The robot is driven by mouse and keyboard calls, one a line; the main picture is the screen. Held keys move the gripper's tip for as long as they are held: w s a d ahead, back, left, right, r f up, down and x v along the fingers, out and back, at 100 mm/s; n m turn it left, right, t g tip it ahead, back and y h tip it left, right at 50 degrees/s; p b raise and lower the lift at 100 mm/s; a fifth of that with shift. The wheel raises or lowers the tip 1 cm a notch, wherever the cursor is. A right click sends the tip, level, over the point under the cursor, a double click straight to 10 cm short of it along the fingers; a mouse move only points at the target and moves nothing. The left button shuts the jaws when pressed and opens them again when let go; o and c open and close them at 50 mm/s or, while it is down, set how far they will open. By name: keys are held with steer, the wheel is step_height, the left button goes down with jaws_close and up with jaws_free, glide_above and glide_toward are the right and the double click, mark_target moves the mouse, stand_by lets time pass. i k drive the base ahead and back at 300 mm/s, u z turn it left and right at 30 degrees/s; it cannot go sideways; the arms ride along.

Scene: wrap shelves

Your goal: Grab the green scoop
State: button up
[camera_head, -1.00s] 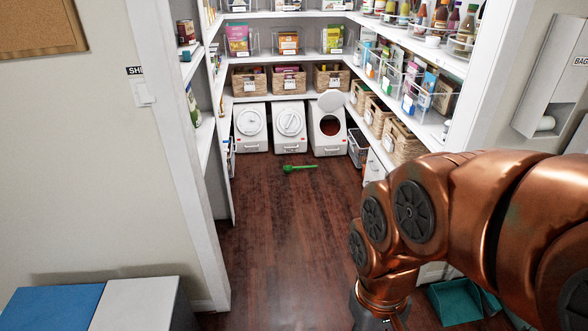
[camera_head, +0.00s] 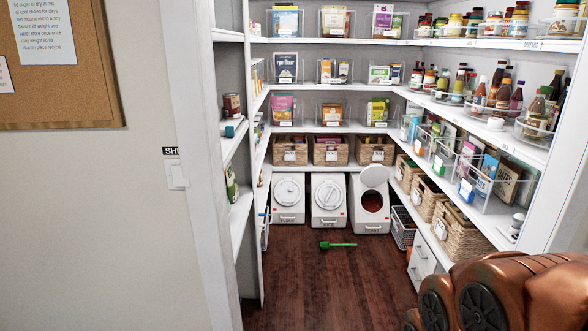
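The green scoop (camera_head: 337,245) lies on the dark wood floor inside the pantry, in front of the white bins. Its wider end is at the left and its handle points right. Nothing touches it but the floor. My copper-coloured arm fills the lower right corner of the head view, well apart from the scoop. My gripper is outside the picture.
White bins (camera_head: 328,197) stand along the back wall; the right one (camera_head: 369,205) has its lid raised. Loaded shelves (camera_head: 480,111) line the right side. A white door frame (camera_head: 200,200) bounds the left. The wood floor (camera_head: 335,285) before the scoop is clear.

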mark_target(325, 245)
steer(key=z, duration=0.15)
steer(key=i, duration=4.25)
steer(key=u, duration=0.2)
